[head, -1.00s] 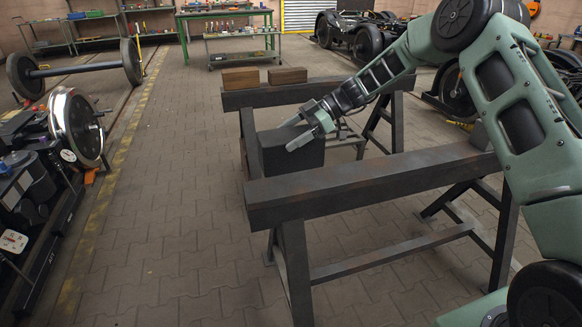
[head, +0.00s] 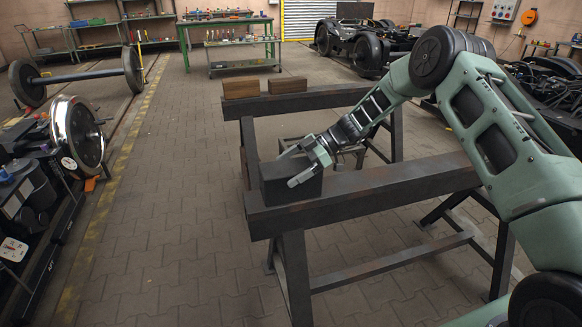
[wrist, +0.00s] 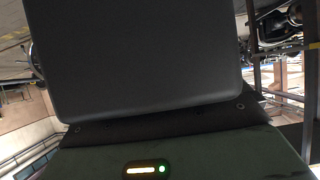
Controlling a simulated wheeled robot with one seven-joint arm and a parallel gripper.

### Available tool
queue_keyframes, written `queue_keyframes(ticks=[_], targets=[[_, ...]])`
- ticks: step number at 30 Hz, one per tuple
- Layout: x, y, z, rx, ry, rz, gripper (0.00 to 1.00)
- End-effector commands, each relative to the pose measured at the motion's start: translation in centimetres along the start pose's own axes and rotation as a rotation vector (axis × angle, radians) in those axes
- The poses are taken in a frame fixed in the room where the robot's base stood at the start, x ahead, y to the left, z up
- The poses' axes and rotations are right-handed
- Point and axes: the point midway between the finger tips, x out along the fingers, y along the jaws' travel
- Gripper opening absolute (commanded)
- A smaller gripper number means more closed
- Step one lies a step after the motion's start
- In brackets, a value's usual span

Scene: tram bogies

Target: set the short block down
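A dark grey block (head: 290,187) is between the fingers of my gripper (head: 298,167), at the left end of the near trestle's dark beam (head: 380,188). One finger lies across its near face and the other is at its far side. The block is upright and its lower edge overlaps the beam's top face. I cannot tell whether its underside bears fully on the beam. In the wrist view the block (wrist: 140,50) fills the upper middle, close to the camera, and the fingertips are hidden.
Two brown blocks, a left one (head: 240,88) and a right one (head: 288,85), stand on the far trestle's beam (head: 325,99). The near beam is bare to the right of the held block. A wheelset (head: 82,140) stands at left. Paved floor at front left is clear.

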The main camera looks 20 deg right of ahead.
Motion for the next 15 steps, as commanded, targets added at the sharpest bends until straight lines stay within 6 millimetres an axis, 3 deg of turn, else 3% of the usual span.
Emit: queue_keyframes(ticks=[8,15], targets=[[-0.3,0.0,0.0,0.000,0.001,0.001,0.99],[-3.6,0.1,0.1,-0.001,0.001,0.005,0.99]])
